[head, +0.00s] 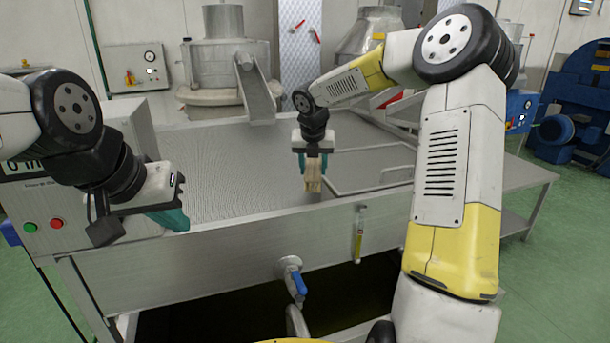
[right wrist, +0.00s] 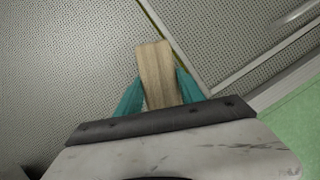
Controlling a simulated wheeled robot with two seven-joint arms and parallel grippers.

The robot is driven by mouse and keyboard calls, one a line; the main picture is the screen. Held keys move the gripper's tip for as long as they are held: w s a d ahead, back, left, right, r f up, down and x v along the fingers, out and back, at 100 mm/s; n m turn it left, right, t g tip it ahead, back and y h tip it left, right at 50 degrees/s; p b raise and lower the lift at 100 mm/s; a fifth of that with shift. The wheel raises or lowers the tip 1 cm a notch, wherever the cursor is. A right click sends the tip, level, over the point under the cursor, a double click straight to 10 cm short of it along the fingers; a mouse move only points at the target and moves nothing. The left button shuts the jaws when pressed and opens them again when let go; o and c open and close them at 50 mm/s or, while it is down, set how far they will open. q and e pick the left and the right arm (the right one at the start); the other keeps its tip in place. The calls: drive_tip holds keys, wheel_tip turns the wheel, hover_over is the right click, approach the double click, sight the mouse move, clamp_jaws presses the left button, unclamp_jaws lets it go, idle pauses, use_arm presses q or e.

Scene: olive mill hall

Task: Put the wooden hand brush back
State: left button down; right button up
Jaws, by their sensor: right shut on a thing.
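The wooden hand brush (head: 313,182) is a pale wooden block between the teal fingers of my right gripper (head: 313,162). It hangs below the fingers, over the front part of the grey perforated table top. In the right wrist view the brush (right wrist: 156,72) shows as a plain wooden piece with the teal fingers pressed on both sides. Its bristles cannot be made out. I cannot tell whether the brush touches the surface. My left gripper (head: 170,216) is at the left, in front of the control box, with its teal fingers seen edge-on and no object visible in it.
The broad metal table (head: 225,175) has a bent metal rail (head: 372,187) right of the brush. A blue-handled valve (head: 298,283) and a narrow yellow-ended piece (head: 358,235) are on its front. A chute (head: 255,92) slopes down at the back. The table's left part is clear.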

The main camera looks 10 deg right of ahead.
drive_tip(key=shift+f, duration=1.3)
drive_tip(key=shift+f, duration=0.15)
drive_tip(key=o, duration=1.2)
